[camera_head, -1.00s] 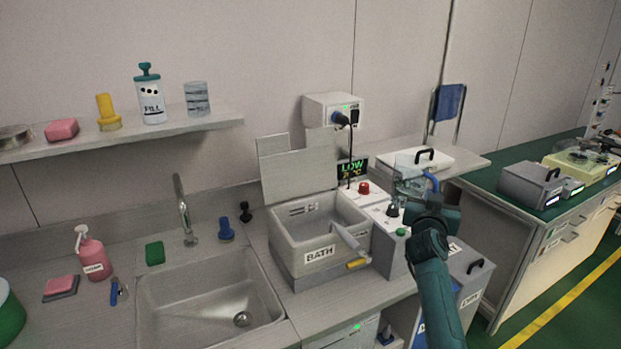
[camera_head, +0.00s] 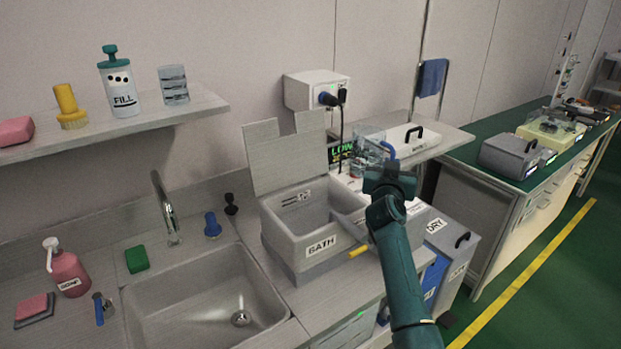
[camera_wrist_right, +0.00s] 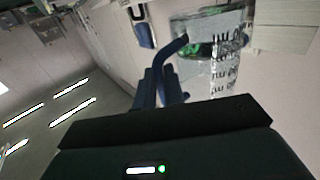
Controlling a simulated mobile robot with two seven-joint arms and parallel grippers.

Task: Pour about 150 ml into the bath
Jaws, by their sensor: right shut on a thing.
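The grey bath (camera_head: 291,249), labelled BATH, stands on the counter with its lid (camera_head: 284,158) raised behind it. My right gripper (camera_head: 386,172) is shut on the blue handle of a clear jug (camera_head: 366,145), behind and to the right of the bath's opening. The jug (camera_wrist_right: 212,50) also shows in the right wrist view with scale marks and its blue handle (camera_wrist_right: 164,62) between the fingers. I cannot tell its liquid level. A display reading LOW (camera_head: 341,151) is partly hidden behind the jug. My left gripper is not in view.
A sink (camera_head: 190,310) lies left of the bath. A grey bin labelled DRY (camera_head: 455,245) stands to the right. My right forearm hides part of the counter.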

